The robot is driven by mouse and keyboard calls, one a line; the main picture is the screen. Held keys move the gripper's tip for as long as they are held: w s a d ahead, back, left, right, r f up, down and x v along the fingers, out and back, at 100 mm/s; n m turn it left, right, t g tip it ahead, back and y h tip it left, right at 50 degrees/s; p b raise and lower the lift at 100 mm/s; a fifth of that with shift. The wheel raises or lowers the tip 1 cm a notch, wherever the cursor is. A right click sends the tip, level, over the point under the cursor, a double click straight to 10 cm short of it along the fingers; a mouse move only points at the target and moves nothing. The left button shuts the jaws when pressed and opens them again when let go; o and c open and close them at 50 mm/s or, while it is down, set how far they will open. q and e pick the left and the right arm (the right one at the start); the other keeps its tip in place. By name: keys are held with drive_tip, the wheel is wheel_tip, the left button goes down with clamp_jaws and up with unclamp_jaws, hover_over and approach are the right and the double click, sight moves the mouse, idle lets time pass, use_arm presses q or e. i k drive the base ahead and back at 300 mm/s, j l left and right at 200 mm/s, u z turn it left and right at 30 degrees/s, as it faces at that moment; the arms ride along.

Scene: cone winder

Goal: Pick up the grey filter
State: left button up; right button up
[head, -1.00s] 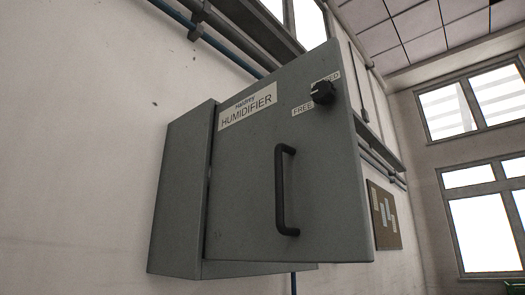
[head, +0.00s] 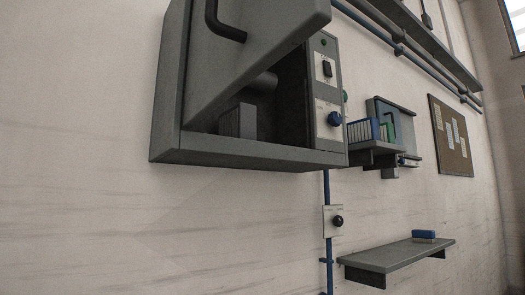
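The humidifier cabinet (head: 245,152) hangs on the wall at upper left in the head view, its door (head: 265,40) swung partly open. Inside, at the lower left of the opening, stands a grey ribbed block (head: 238,121) that looks like the grey filter. The door hides part of the cabinet's inside, and the block's top is close to the door's lower edge. A dark round part (head: 264,82) shows behind it. Neither of my grippers is in view.
A panel with a black switch (head: 327,69) and a blue knob (head: 334,118) is right of the opening. A rack with a blue-framed pleated piece (head: 363,131) hangs farther right. The lower left wall is bare.

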sight(238, 121)
drive_tip(key=i+l+u, duration=0.4)
drive_tip(key=l+u, duration=0.15)
drive_tip(key=i+l+u, duration=0.15)
drive_tip(key=l+u, duration=0.15)
drive_tip(key=l, duration=0.2)
drive_tip(key=i+l+u, duration=0.25)
drive_tip(key=l, duration=0.15)
drive_tip(key=k, duration=0.1)
